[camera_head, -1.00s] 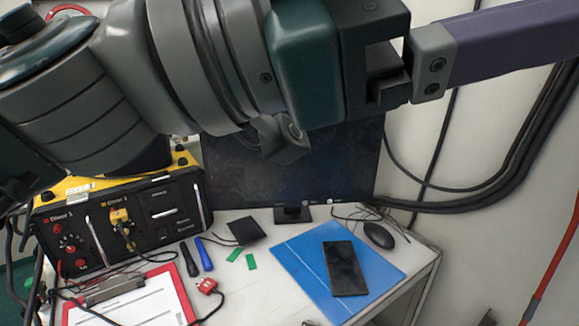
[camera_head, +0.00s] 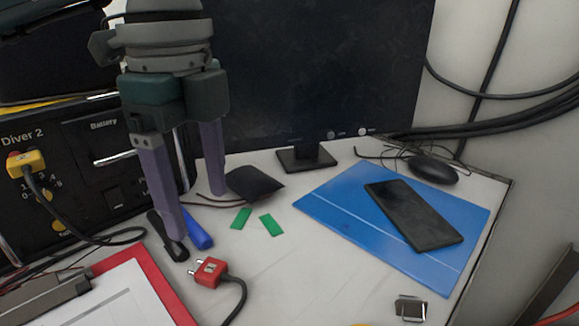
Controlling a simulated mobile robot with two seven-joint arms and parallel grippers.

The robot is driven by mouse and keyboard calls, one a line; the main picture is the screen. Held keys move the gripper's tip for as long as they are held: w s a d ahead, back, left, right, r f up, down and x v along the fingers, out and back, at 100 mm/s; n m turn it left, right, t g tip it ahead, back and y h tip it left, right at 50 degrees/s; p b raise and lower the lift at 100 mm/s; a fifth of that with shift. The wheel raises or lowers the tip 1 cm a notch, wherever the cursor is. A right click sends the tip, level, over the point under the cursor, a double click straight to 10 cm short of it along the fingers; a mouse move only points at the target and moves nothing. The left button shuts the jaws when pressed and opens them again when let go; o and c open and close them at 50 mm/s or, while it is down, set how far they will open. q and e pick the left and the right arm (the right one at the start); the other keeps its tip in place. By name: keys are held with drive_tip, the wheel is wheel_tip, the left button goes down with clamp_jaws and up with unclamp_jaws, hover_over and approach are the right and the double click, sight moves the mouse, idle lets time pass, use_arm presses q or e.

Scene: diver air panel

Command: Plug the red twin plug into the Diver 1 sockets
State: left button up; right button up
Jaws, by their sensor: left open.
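The red twin plug (camera_head: 209,271) lies on the table near the front, its two metal pins pointing left and a black cable leading off its lower right side. My left gripper (camera_head: 198,215) points down with its two purple fingers spread apart and empty. It is above and behind the plug, in front of the black panel. The panel (camera_head: 75,150) stands at the left. Its part marked Diver 2 shows, with a yellow plug (camera_head: 26,163) seated in it. The Diver 1 sockets are outside the view. My right gripper does not show.
A red clipboard (camera_head: 150,275) lies left of the plug. A black pouch (camera_head: 254,184), green pieces (camera_head: 271,224), a blue folder (camera_head: 330,205) and a phone (camera_head: 413,214) lie right. A monitor (camera_head: 310,80) stands behind.

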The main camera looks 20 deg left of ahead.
sight(214, 269)
use_arm(q)
wheel_tip(214, 269, down, 10)
drive_tip(key=shift+d+r+b, duration=0.1)
drive_tip(key=shift+b, duration=0.4)
clamp_jaws()
idle(1.0)
drive_tip(key=shift+r, duration=0.2)
drive_tip(key=shift+r+p, duration=1.35)
drive_tip(key=shift+p, duration=0.25)
